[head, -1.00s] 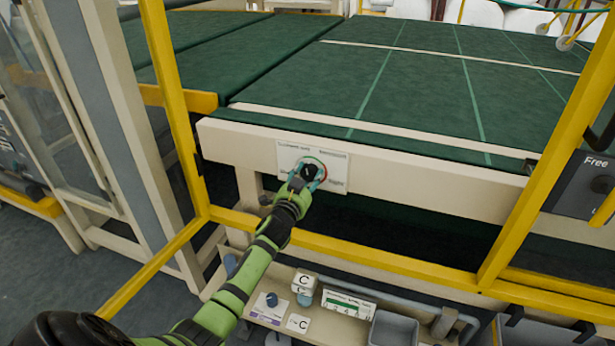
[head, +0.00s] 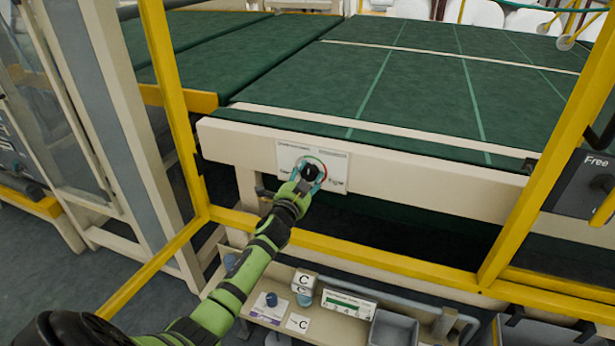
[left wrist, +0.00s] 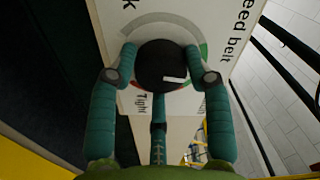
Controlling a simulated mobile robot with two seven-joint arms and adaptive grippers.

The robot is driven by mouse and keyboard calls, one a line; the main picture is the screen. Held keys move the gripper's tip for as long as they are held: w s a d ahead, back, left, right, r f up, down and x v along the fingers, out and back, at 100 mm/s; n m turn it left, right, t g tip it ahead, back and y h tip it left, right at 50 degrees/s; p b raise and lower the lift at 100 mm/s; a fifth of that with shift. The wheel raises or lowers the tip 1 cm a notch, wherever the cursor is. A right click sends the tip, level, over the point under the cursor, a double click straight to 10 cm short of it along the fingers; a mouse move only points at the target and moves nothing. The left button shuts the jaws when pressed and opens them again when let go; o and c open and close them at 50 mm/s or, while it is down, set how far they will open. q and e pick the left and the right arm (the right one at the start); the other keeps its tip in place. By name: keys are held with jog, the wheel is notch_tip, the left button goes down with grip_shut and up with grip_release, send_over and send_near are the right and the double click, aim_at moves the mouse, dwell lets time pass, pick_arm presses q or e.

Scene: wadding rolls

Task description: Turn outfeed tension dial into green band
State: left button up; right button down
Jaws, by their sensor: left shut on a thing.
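The outfeed tension dial is a round black knob (head: 309,173) on a white label plate (head: 340,166) on the cream side beam. My left gripper (head: 308,176) has its teal fingers around it. In the left wrist view, the fingertips (left wrist: 161,58) press on both sides of the knob (left wrist: 158,68). A short white mark (left wrist: 174,79) on the knob points to the lower right. A green band (left wrist: 204,50) shows on the plate to the right of the knob. "Tight" is printed below it. The fingers partly cover the scale. My right gripper is out of view.
A yellow guard frame (head: 350,254) surrounds the opening my left arm reaches through. Green conveyor belts (head: 440,85) lie above the beam. A "Free" lever panel (head: 580,185) is at right.

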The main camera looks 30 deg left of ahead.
pick_arm(q)
jog(key=shift+s+a+f, duration=0.1)
jog(key=shift+a+f, duration=0.15)
jog(key=shift+f, duration=0.05)
jog(key=o, duration=1.1)
jog(key=shift+o, duration=0.2)
jog(key=shift+a, duration=0.15)
jog(key=shift+r, duration=0.1)
jog(key=shift+d+r, duration=0.1)
jog(key=shift+d, duration=0.15)
jog(key=v, duration=1.2)
jog(key=shift+a, duration=0.1)
